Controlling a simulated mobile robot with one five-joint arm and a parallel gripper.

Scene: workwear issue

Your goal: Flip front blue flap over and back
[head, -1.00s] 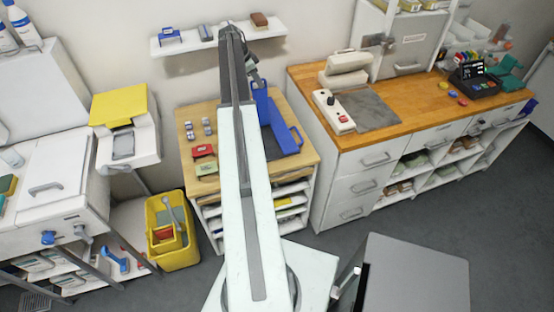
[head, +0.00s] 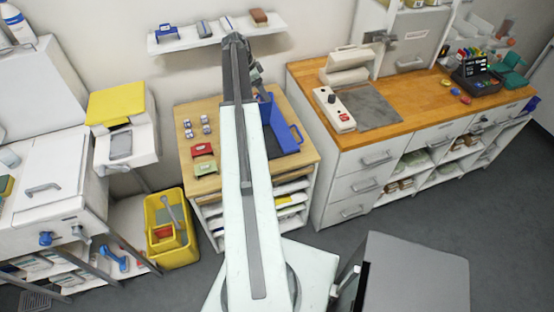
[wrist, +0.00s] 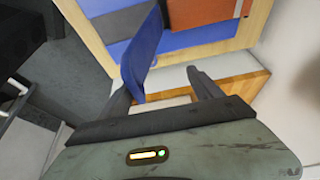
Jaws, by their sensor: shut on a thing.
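The blue flap (wrist: 141,52) stands up from the left finger of my gripper (wrist: 160,86) in the wrist view. My gripper is shut on this flap, though the flap covers part of the left finger. In the head view, the blue holder (head: 292,141) with a dark inside sits on the right of the wooden-topped cabinet (head: 215,180). A blue upright piece (head: 266,106) shows at its left, beside my arm. My arm hides part of the holder and most of the gripper there.
Red (head: 202,149) and green (head: 205,168) blocks and several small grey pieces lie left of my arm. A wall shelf (head: 212,36) is behind. A wooden counter (head: 400,115) with a white device (head: 334,109) stands at the right. A yellow bin (head: 172,245) is on the floor.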

